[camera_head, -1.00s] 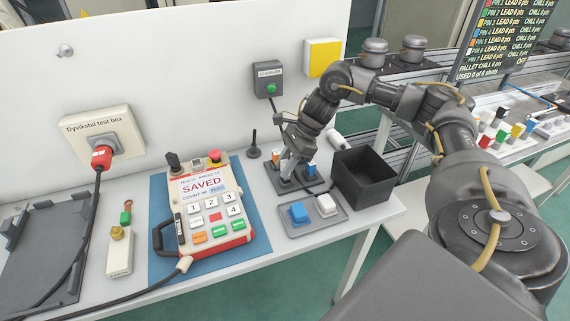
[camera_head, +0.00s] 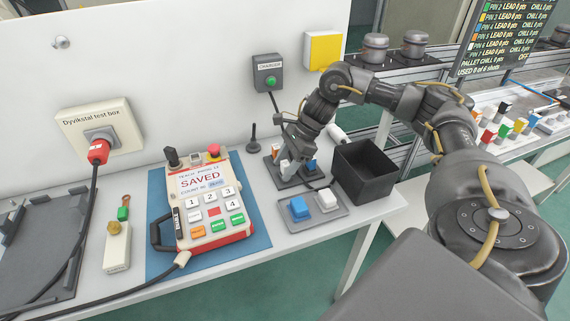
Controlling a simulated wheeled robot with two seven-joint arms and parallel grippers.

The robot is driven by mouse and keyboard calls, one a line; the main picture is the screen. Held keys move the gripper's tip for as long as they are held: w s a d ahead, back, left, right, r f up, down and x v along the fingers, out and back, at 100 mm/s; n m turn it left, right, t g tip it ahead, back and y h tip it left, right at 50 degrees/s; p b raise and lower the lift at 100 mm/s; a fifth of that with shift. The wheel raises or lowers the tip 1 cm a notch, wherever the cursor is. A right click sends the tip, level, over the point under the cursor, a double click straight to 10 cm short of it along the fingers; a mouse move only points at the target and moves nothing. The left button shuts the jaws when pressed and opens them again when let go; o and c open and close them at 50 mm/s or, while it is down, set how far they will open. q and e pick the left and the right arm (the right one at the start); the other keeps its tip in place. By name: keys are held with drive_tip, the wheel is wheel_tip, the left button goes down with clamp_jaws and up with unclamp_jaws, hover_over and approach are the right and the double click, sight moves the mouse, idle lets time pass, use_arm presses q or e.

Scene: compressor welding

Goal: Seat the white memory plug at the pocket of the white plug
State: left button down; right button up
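My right gripper (camera_head: 287,168) points down over the left part of a dark two-place holder (camera_head: 318,182) near the back of the table. Its fingertips look pale and small, and whether they close on a white plug is hidden. A blue plug (camera_head: 311,164) stands in the holder just right of the gripper. In front is a grey tray (camera_head: 312,221) with a blue plug (camera_head: 298,208) at left and a white plug (camera_head: 327,199) at right. The pocket under my gripper is covered by it. My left gripper is out of view.
A black open bin (camera_head: 364,172) stands close to the right of the holder. A teach pendant (camera_head: 203,205) showing SAVED lies on a blue mat (camera_head: 246,222) at left. A charger box (camera_head: 268,73) with a cable is on the wall behind.

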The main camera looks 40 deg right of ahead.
drive_tip(key=shift+d+r, duration=0.15)
drive_tip(key=shift+r, duration=0.05)
drive_tip(key=v, duration=0.5)
drive_tip(key=shift+b, duration=0.4)
use_arm(q)
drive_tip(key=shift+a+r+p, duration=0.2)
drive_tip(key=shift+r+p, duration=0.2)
drive_tip(key=shift+p, duration=0.4)
use_arm(e)
drive_tip(key=shift+v, duration=2.6)
